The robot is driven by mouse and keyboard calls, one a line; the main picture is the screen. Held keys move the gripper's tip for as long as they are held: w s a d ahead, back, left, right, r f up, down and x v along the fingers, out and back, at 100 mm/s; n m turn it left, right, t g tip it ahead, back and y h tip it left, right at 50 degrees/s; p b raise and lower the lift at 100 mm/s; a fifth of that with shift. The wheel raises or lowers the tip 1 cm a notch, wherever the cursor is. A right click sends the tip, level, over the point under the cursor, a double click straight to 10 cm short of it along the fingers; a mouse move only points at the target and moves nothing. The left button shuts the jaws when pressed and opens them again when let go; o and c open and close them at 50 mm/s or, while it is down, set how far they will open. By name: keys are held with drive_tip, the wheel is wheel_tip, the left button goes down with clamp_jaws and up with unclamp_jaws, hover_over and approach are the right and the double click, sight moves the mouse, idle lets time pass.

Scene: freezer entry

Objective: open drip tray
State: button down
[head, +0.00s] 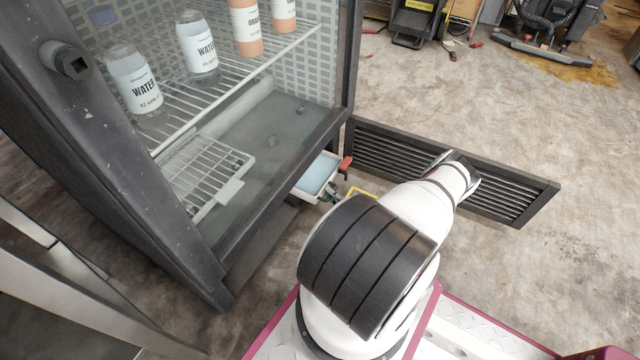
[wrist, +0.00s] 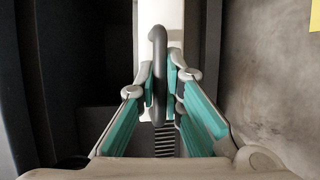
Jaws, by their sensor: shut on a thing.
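The drip tray (head: 317,173) is a white tray with pale blue inside, low under the glass-fronted cooler, and it sticks out past the cooler's base. In the wrist view, its white part (wrist: 160,14) runs up the middle, with a dark curved handle (wrist: 157,45) in front. My gripper (wrist: 163,80) has its teal-padded fingers closed on this handle, one on each side. In the head view, my arm hides most of the gripper and the handle.
A louvred grille panel (head: 385,158) stands swung out to the right of the tray. A red piece (head: 346,164) sits at the tray's right corner. The cooler (head: 150,185) holds several bottles on a wire shelf.

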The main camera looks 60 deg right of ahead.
drive_tip(key=shift+s+d+b, duration=0.2)
drive_tip(key=shift+s+b, duration=0.3)
drive_tip(key=shift+s, duration=2.25)
drive_tip(key=c, duration=2)
unclamp_jaws()
drive_tip(key=shift+o, duration=0.2)
drive_tip(key=shift+s, duration=0.1)
drive_tip(key=v, duration=0.7)
drive_tip(key=shift+s, duration=0.2)
